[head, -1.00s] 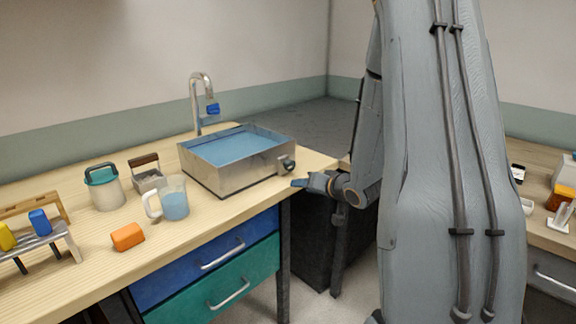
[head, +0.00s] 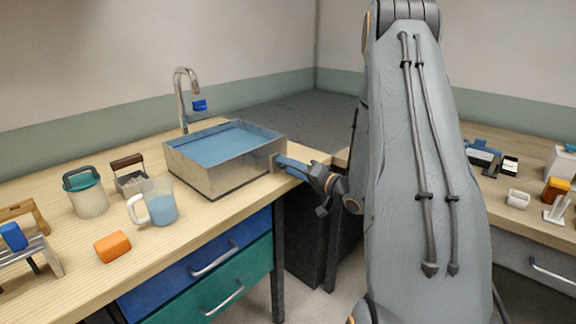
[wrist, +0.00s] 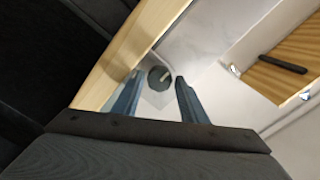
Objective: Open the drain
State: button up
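A metal basin (head: 205,186) filled with blue water stands on the wooden counter. Its drain knob is a dark round knob with a pale bar (wrist: 158,77) on the basin's right wall. In the head view my gripper covers the knob almost fully. My gripper (head: 287,165) points left at that wall, with its blue fingertips close to it. In the wrist view my gripper (wrist: 158,88) is open, with the knob between the fingertips and gaps on both sides. I cannot tell how deep the knob sits between the fingers.
A faucet (head: 181,98) rises behind the basin. Drawers (head: 214,262) lie below. Another counter (head: 520,215) with small items is at the right.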

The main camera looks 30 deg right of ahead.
jog(key=shift+w+a, duration=0.1)
jog(key=shift+w, duration=0.35)
jog(key=shift+c, duration=0.3)
jog(key=c, duration=0.7)
